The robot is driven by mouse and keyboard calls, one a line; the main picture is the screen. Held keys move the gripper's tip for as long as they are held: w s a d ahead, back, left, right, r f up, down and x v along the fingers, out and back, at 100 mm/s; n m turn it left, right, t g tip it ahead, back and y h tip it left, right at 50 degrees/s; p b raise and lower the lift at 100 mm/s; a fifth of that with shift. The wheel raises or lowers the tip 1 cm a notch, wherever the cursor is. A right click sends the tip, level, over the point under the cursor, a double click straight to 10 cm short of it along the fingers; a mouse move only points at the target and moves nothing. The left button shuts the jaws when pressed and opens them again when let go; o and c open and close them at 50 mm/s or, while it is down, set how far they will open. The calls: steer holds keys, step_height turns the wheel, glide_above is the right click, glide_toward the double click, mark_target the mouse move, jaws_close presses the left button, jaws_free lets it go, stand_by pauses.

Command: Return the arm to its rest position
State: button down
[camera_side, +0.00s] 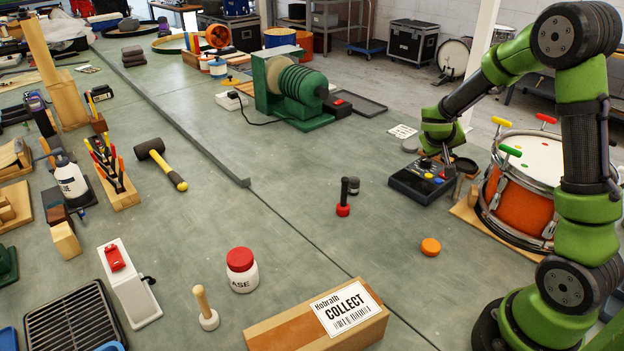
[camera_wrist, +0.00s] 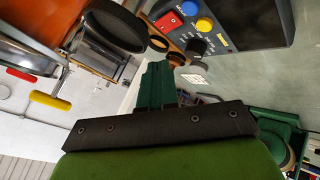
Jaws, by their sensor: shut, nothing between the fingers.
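My gripper (camera_side: 448,158) is at the far right-hand side of the bench in the side view, pointing down just behind the black control box (camera_side: 408,184). Its fingertips are small and partly hidden there. In the wrist view the dark green fingers (camera_wrist: 155,72) are together, with nothing held. The control box also shows in the wrist view (camera_wrist: 250,27), with a red rocker switch (camera_wrist: 169,21), blue and yellow buttons and a black knob (camera_wrist: 195,48). I cannot tell whether the fingers touch the box.
An orange drum (camera_side: 511,197) with coloured handles stands close to the right of my gripper. A green machine (camera_side: 298,98) stands further back. The bench's middle is mostly clear.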

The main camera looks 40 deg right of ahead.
steer(key=s+a+r+n+t+y, duration=0.1)
steer(key=s+a+r+y, duration=0.2)
steer(key=a, duration=0.7)
steer(key=s+a+r+t+y, duration=0.2)
steer(key=s+a+r+y, duration=0.2)
steer(key=a, duration=0.6)
steer(key=s+a+r+n+t+y, duration=0.1)
steer(key=s+a+r+y, duration=0.3)
steer(key=a, duration=0.6)
step_height(320, 180, up, 2)
steer(key=shift+s+a+r+n+t, duration=0.3)
steer(key=shift+s+t, duration=0.3)
steer(key=shift+s, duration=0.2)
steer(key=shift+d+f, duration=0.1)
